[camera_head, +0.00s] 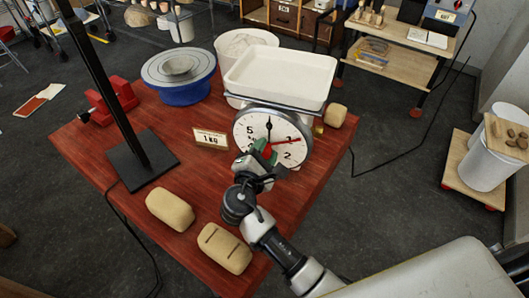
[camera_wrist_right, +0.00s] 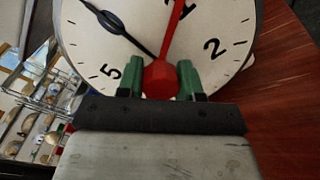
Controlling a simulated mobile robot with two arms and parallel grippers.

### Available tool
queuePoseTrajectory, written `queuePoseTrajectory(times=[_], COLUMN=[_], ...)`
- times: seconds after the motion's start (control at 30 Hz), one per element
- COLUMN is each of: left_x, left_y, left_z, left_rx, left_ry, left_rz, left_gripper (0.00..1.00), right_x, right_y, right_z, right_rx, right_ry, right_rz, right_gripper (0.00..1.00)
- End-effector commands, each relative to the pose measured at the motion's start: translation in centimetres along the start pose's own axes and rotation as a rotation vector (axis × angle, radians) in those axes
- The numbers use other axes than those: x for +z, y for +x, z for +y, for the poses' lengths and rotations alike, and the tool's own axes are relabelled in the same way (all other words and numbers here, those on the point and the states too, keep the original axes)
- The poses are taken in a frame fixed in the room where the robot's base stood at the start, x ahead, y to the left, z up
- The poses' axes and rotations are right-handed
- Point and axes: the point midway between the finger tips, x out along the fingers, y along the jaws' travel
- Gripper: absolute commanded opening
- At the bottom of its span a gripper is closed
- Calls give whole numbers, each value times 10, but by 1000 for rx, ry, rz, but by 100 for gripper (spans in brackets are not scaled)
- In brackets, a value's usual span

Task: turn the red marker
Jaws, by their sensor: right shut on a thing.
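A kitchen scale with a round white dial (camera_head: 246,127) and a white tray (camera_head: 280,78) on top stands on the red table. Its red marker (camera_head: 287,141) points to the right and slightly up in the head view. The black needle (camera_head: 268,124) points about straight up. My right gripper (camera_head: 262,153) reaches the dial from the front. In the right wrist view its green fingertips (camera_wrist_right: 159,80) are closed on both sides of the marker's red hub (camera_wrist_right: 159,78). The red pointer (camera_wrist_right: 177,22) extends up from the hub there. My left gripper is not in view.
A card reading 1 KG (camera_head: 211,138) stands left of the dial. Dough loaves (camera_head: 170,209) lie at the table's front, with another (camera_head: 335,115) right of the scale.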

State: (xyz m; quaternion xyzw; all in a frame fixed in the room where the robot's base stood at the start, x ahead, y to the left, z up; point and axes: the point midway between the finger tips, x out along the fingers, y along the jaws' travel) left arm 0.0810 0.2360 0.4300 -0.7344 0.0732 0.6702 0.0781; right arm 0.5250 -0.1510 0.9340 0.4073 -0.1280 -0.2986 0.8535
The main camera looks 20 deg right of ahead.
Motion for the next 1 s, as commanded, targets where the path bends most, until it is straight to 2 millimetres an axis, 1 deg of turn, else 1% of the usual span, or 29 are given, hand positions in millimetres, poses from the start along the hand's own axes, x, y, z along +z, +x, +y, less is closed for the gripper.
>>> queuePoseTrajectory(times=[0.43, 0.47, 0.6, 0.87, 1.0], left_x=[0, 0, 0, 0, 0], left_y=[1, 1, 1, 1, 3], left_z=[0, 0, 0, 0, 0], left_rx=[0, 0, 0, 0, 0], left_ry=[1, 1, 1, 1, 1], left_rz=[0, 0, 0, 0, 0], left_gripper=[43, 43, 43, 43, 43], right_x=[0, 0, 0, 0, -1], right_y=[0, 0, 0, 0, -10], right_z=[-1, -1, -1, 0, -1], right_rx=[-3, -3, -2, -1, 0], right_ry=[9, 8, 8, 9, 9], right_rz=[1, 1, 1, 1, 2], right_gripper=[0, 39, 60, 61, 61])
